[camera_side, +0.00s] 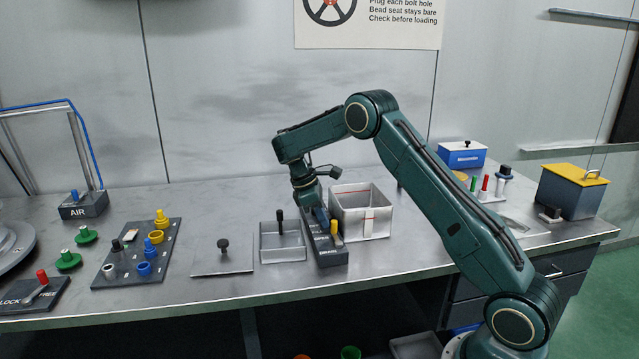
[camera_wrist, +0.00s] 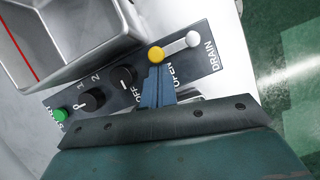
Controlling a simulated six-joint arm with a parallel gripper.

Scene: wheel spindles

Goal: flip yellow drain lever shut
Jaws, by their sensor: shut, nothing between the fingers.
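The yellow drain lever (camera_wrist: 156,54) is on a dark control panel in the wrist view, its yellow knob beside the word OPEN. A grey bar runs from it to a pale round end (camera_wrist: 193,38) near the word DRAIN. In the side view the yellow lever (camera_side: 334,229) stands up near the front end of the panel (camera_side: 328,257). My gripper (camera_wrist: 157,72) is shut and empty. Its blue fingertips are right by the yellow knob in the wrist view; whether they touch it I cannot tell. In the side view my gripper (camera_side: 320,213) is low over the panel, behind the lever.
A green button (camera_wrist: 60,114) and two black knobs (camera_wrist: 87,100) (camera_wrist: 122,77) share the panel. An open metal bin (camera_side: 375,222) stands close on the panel's right, and a shallow tray (camera_side: 283,254) on its left. The bench front edge is near.

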